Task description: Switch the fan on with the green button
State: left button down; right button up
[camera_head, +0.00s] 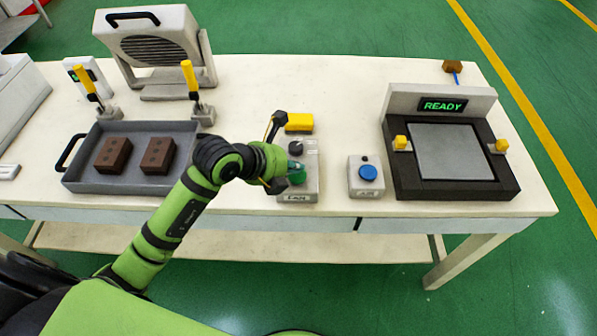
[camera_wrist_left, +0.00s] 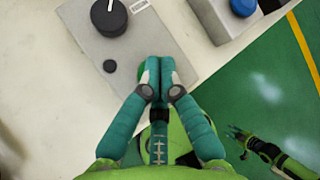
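The fan (camera_head: 155,48), a pale box with a dark grille, stands at the back left of the table. A grey control box (camera_head: 305,160) with a black dial (camera_head: 296,147) and the green button (camera_head: 297,177) sits near the front edge. My left gripper (camera_head: 291,166) is over this box at the button. In the left wrist view its teal fingertips (camera_wrist_left: 158,68) are together, with nothing seen between them.
Right of the control box is a smaller box with a blue button (camera_head: 368,173), then a dark press with a READY screen (camera_head: 443,105). A grey tray (camera_head: 85,175) with two brown blocks (camera_head: 157,156) is at left. A yellow block (camera_head: 299,122) lies behind the control box.

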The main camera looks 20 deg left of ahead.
aim_at(293, 175)
pick_arm(q)
jog(key=shift+f, duration=0.15)
dwell(0.4)
jog(key=shift+f+b, duration=0.3)
jog(key=shift+b, duration=0.05)
jog(key=shift+r+p, duration=0.4)
jog(key=shift+p, duration=0.05)
jog(key=shift+r, duration=0.1)
notch_tip(293, 175, up, 6)
jog(key=p, duration=0.5)
dwell(0.5)
